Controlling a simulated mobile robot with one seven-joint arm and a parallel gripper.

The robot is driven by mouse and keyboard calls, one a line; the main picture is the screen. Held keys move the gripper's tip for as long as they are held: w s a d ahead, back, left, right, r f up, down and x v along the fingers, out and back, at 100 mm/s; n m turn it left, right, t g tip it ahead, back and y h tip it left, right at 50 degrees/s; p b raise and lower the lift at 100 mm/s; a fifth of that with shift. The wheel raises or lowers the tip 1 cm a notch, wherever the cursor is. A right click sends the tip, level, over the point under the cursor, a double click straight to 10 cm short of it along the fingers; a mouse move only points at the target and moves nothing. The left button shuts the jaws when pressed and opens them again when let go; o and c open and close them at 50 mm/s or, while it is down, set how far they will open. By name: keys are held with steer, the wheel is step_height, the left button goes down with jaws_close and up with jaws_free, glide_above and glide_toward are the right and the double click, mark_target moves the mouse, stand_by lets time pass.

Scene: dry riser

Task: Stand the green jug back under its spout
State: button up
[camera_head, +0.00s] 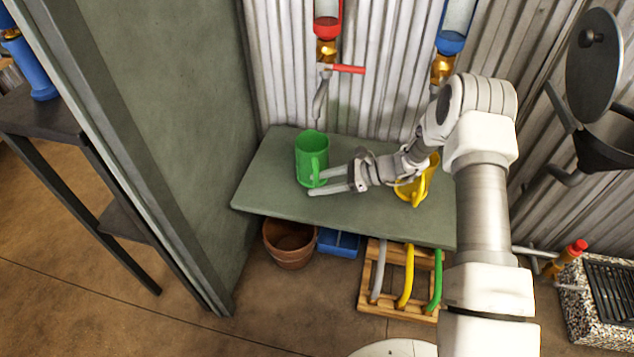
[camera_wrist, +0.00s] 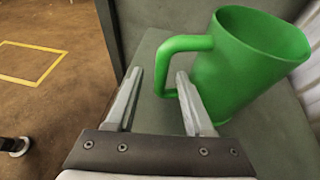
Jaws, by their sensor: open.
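The green jug (camera_head: 311,157) stands upright on the grey-green shelf (camera_head: 270,190), near its left end. A spout with a red lever (camera_head: 322,88) hangs on the corrugated wall above and a little behind it. My gripper (camera_head: 315,184) is open at the jug's front side, its fingers pointing left. In the wrist view the green jug (camera_wrist: 245,68) is at upper right with its handle toward my gripper (camera_wrist: 155,85). The handle's lower end is close to the right fingertip; I cannot tell whether they touch. The handle does not appear gripped.
A yellow jug (camera_head: 416,188) stands on the shelf behind my wrist, partly hidden. A blue-fitted pipe (camera_head: 452,40) hangs above right. Below the shelf are a terracotta pot (camera_head: 289,244), a blue box (camera_head: 338,244) and a wooden rack (camera_head: 370,290). A grey-green wall panel (camera_head: 190,120) bounds the left.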

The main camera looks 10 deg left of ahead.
steer(key=s+p+v, duration=0.1)
steer(key=p+v, duration=0.2)
steer(key=v, duration=0.8)
steer(key=s+d+r+n+h, duration=0.25)
steer(key=s+r+n, duration=0.2)
steer(key=r, duration=0.55)
steer(key=s+d+r+n+h, duration=0.1)
steer(key=s+r+n+h, duration=0.35)
steer(key=r, duration=0.65)
steer(key=s+d+r+n+t+h, duration=0.3)
steer(key=s+d+r+n, duration=0.15)
steer(key=s, duration=0.45)
steer(key=s+d+r+n+t+h, duration=0.3)
steer(key=s+d+r+n+t, duration=0.15)
steer(key=s, duration=0.55)
step_height(320, 180, up, 25)
steer(key=p, duration=2.4)
steer(key=shift+r+m+g, duration=0.15)
steer(key=shift+m+g, duration=0.25)
steer(key=shift+g, duration=0.05)
steer(key=shift+w, duration=0.1)
